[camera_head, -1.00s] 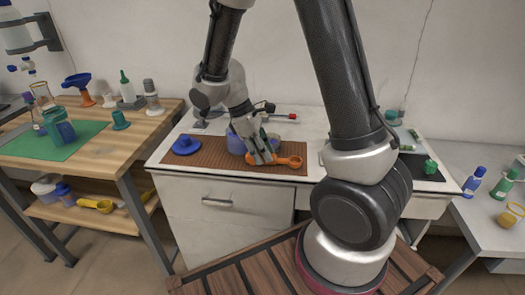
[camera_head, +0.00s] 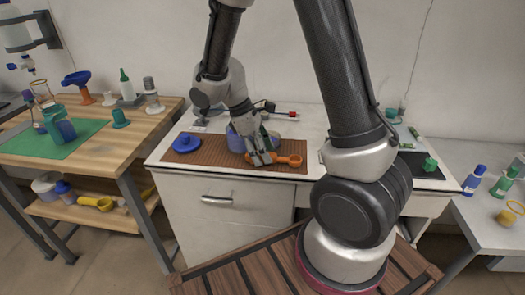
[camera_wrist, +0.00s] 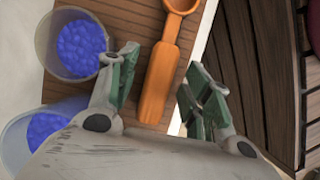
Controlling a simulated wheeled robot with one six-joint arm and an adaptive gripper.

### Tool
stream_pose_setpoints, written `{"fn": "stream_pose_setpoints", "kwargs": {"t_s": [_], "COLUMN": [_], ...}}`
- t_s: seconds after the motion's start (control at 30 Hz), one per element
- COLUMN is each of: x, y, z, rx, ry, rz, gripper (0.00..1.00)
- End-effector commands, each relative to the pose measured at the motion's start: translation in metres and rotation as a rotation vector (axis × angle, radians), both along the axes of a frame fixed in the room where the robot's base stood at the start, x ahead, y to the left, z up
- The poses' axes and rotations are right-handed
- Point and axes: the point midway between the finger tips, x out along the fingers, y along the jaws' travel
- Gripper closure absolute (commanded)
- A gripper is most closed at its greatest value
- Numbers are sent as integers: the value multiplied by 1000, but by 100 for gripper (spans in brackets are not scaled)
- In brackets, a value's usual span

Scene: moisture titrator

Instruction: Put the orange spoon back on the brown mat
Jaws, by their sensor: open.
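The orange spoon (camera_head: 287,160) lies on the brown mat (camera_head: 222,157), near the mat's right end. In the wrist view its handle (camera_wrist: 160,82) rests on the mat (camera_wrist: 130,15), with the round bowl of the spoon at the top edge. My gripper (camera_head: 262,160) is low over the mat at the spoon's handle end. In the wrist view my gripper (camera_wrist: 160,85) is open, with one green-padded finger on each side of the handle. The fingers look apart from the handle.
A container of blue pellets (camera_wrist: 75,42) stands left of the gripper, and a second one (camera_wrist: 42,130) is close to the left finger. A blue lid (camera_head: 186,143) lies on the mat's left part. The white counter's front edge runs just beyond the mat.

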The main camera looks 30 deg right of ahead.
Motion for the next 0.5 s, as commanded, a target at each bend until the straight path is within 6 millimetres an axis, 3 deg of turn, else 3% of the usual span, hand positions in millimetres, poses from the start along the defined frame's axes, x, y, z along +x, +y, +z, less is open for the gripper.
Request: {"fn": "stream_pose_setpoints", "kwargs": {"t_s": [0.5], "x": [3], "y": [4], "z": [10], "rx": [1], "ry": [-2], "rz": [-1], "gripper": [51]}}
